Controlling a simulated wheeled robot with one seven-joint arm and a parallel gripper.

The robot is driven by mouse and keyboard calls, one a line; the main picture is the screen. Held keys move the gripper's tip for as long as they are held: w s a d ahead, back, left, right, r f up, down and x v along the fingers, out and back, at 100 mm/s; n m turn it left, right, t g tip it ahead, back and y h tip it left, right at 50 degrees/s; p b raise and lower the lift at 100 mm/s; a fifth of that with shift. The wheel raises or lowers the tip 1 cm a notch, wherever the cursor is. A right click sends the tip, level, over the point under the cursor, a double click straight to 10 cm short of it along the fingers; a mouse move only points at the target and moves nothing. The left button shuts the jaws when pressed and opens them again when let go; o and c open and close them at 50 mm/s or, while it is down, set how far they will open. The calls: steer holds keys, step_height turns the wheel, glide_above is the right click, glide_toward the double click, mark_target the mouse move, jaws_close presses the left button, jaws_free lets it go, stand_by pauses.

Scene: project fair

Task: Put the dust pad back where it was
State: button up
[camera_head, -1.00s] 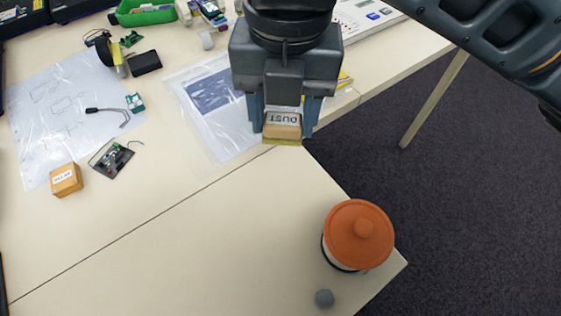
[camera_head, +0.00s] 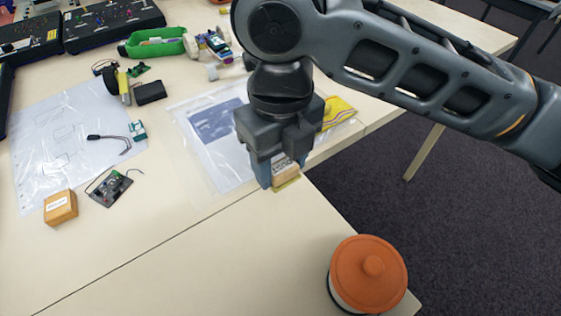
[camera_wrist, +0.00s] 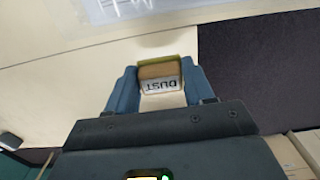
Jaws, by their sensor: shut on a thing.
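The dust pad (camera_head: 285,172) is a small wooden block with a white label reading DUST and a yellowish pad on its lower side. My gripper (camera_head: 272,174) is shut on it, one blue finger on each side. In the wrist view the dust pad (camera_wrist: 160,76) sits between the two fingers (camera_wrist: 158,88), label toward the camera. The pad is over the tabletop (camera_head: 200,245) near its right edge. I cannot tell whether it touches the table.
An orange-lidded jar (camera_head: 368,274) stands at the table's front right corner. A plastic sleeve with papers (camera_head: 215,130) lies behind my gripper, with a yellow packet (camera_head: 338,111) beside it. A wooden box (camera_head: 60,207) and a circuit board (camera_head: 110,187) lie left. The front middle tabletop is clear.

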mark_target(281, 176)
steer(key=shift+w+f, duration=0.35)
steer(key=shift+w, duration=0.15)
steer(key=shift+f, duration=1.9)
steer(key=shift+f, duration=0.15)
steer(key=o, duration=0.9)
steer(key=shift+o, duration=0.2)
step_height(281, 176, up, 12)
steer(key=shift+r, duration=0.15)
